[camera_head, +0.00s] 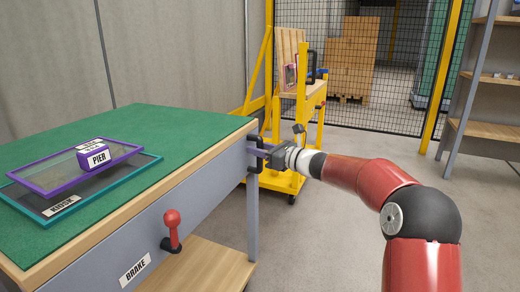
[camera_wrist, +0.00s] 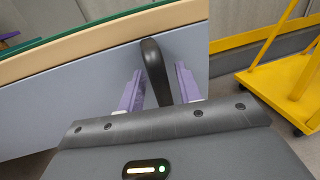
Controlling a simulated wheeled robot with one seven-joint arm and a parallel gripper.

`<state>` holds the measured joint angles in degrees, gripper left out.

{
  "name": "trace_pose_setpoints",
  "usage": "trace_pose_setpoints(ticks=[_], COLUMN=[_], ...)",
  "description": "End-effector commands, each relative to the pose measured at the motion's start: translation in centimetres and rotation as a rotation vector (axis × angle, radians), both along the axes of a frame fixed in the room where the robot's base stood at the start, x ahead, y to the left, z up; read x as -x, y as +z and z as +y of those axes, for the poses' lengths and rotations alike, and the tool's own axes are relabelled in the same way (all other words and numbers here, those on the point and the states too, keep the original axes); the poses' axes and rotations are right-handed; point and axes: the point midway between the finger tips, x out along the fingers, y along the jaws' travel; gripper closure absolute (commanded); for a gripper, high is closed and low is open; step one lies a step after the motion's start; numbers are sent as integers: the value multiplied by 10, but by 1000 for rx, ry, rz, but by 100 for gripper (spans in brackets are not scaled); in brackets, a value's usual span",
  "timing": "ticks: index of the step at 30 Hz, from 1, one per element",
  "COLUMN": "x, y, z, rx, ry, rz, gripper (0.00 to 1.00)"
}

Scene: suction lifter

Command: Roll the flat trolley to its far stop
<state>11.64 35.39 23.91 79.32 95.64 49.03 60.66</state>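The flat trolley (camera_head: 180,118) has a green top, a wooden rim and a grey side panel. A black handle (camera_head: 253,160) stands out from its right end; it also shows in the wrist view (camera_wrist: 154,68). My gripper (camera_head: 264,149) is at this handle. In the wrist view its purple fingers (camera_wrist: 159,74) are apart, one on each side of the handle, with gaps visible. A red brake lever (camera_head: 172,228) stands upright above the BRAKE label (camera_head: 136,267). Wheels and far stop cannot be made out.
On the green top lie a purple-framed pane (camera_head: 62,176) with a PIER block (camera_head: 95,156) on it, and a teal-framed KIOSK pane (camera_head: 75,208) beneath. A yellow wheeled frame (camera_head: 275,178) stands behind my gripper. Grey floor is open at the right; shelves (camera_head: 487,130) stand farther back.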

Motion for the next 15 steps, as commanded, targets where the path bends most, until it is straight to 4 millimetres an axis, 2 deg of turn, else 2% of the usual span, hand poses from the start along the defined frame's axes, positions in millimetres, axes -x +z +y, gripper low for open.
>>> trace_pose_setpoints(ticks=[8, 15], x=[-1, -1], y=[-1, 0], z=[1, 1], rx=[1, 1], ry=[-1, -1], rz=[1, 1], gripper=[67, 98])
